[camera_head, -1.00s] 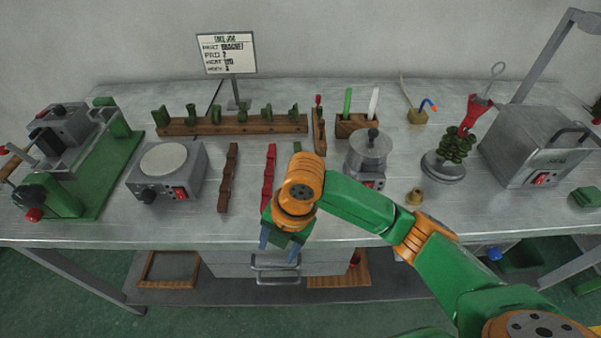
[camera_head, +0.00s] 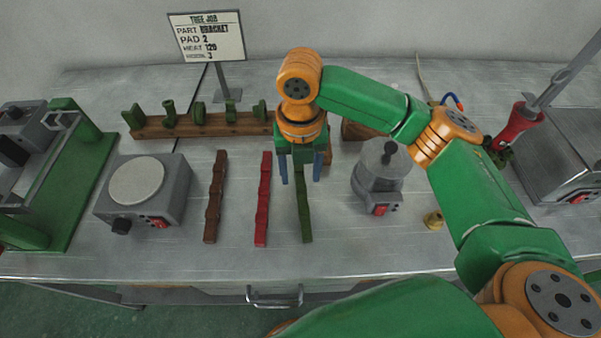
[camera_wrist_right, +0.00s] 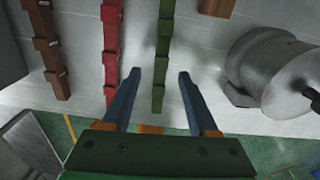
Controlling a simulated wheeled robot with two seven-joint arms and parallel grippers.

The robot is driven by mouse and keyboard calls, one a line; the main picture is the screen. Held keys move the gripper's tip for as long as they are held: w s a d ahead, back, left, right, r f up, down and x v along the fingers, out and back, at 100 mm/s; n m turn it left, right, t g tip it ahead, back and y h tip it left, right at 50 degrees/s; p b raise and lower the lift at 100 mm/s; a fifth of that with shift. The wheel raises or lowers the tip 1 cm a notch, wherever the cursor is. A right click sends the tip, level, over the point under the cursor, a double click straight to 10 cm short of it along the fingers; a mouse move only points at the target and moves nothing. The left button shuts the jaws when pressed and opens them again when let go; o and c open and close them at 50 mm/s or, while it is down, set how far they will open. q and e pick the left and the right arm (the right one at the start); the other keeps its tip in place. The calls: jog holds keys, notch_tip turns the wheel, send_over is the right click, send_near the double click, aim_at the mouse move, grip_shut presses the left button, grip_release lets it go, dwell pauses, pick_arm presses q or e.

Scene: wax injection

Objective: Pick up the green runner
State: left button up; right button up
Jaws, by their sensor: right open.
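The green runner (camera_head: 305,212) is a thin, dark green notched bar lying lengthwise on the table, right of the red runner (camera_head: 263,200). My right gripper (camera_head: 300,182) is open above the green runner's far part, its blue fingers pointing down. In the right wrist view the green runner (camera_wrist_right: 162,55) appears between the lines of the two open fingertips (camera_wrist_right: 160,74), nearer the left finger. It is not gripped. The gripper and wrist hide the runner's far end in the head view. My left gripper is not in view.
A brown runner (camera_head: 215,197) lies left of the red one. A hot plate (camera_head: 145,190) stands further left and a metal pot (camera_head: 381,175) stands to the right. A wooden rack (camera_head: 180,128) of green parts and a sign (camera_head: 207,37) are behind.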

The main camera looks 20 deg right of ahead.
aim_at(302, 187)
notch_tip(302, 187, down, 5)
jog(key=shift+d+f+p, duration=0.1)
jog(key=shift+d+p, duration=0.05)
jog(key=shift+p, duration=0.2)
jog(key=shift+w+f, duration=0.15)
jog(key=shift+f, duration=0.1)
jog(key=shift+r, duration=0.1)
grip_shut()
jog(key=shift+r, duration=0.1)
